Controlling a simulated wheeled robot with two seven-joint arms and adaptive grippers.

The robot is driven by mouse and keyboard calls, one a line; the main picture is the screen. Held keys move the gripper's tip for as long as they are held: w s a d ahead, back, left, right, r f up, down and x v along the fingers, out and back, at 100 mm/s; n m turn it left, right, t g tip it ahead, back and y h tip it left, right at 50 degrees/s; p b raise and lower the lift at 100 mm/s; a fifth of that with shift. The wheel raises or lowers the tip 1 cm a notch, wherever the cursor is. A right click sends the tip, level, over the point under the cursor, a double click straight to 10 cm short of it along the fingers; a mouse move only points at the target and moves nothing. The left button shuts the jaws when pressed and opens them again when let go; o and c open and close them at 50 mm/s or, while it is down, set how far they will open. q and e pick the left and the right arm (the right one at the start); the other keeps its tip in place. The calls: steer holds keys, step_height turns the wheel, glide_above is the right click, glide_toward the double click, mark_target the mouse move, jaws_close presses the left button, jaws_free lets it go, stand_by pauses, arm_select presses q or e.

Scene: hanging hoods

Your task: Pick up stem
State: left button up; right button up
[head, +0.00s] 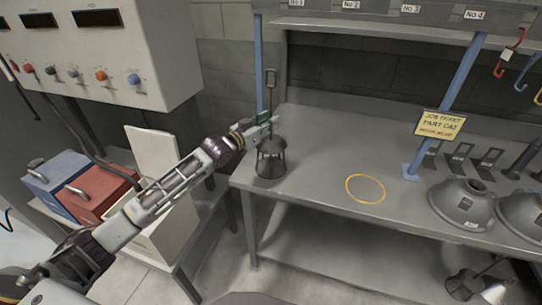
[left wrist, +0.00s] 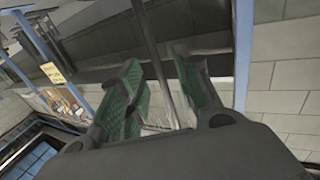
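The stem (head: 271,137) looks like a thin dark rod with a rectangular loop at its top and a cage-like foot. It stands upright near the left end of the grey bench (head: 315,150). My left gripper (head: 268,122) is at the rod's height, below the loop and above the foot. In the left wrist view, my left gripper (left wrist: 160,95) has green-padded fingers spread apart. The rod (left wrist: 154,50) runs between them, with gaps visible on both sides. Whether a pad touches it is hard to tell. My right gripper is not in view.
A yellow ring (head: 365,188) marks clear bench top. Dark hoods (head: 464,205) sit to the right. A blue post (head: 448,95) carries a job ticket sign (head: 440,124). A control box (head: 105,50) and blue and red boxes (head: 98,190) are at left.

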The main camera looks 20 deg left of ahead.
arm_select(q)
steer(key=shift+x, duration=0.9)
steer(key=shift+c, duration=0.2)
jaws_close()
steer(key=shift+r, duration=0.1)
